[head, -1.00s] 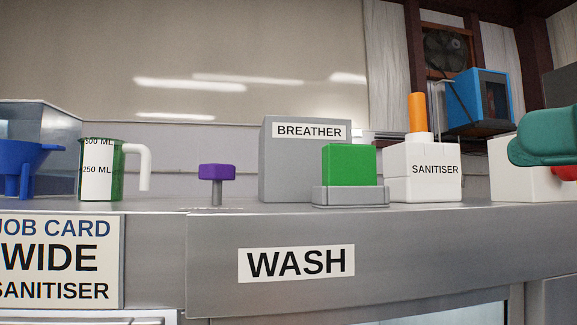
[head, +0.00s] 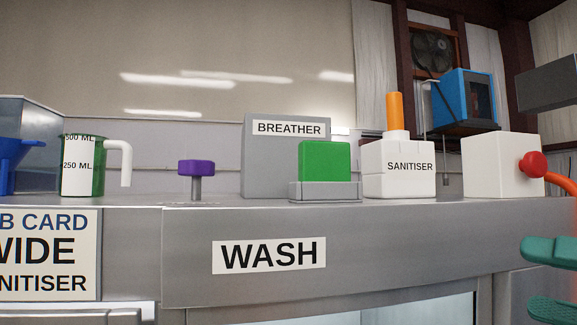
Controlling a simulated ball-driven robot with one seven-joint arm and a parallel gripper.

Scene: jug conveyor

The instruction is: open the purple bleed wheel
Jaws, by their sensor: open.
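The purple bleed wheel (head: 196,167) is a small blocky knob on a short grey stem. It stands upright on the steel counter, between the green measuring jug (head: 84,165) and the grey BREATHER box (head: 258,180). My gripper (head: 530,276) shows at the lower right edge as two teal fingers, one above the other with a gap between them. It is open and empty, well to the right of the wheel and lower in the picture. The rest of the gripper is out of frame.
A green block (head: 324,162) in a grey holder, a white SANITISER box (head: 399,178) with an orange handle, and a white box (head: 490,165) with a red knob (head: 533,165) stand right of the wheel. A blue funnel (head: 12,160) is at far left. The counter's front carries a WASH sign (head: 269,255).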

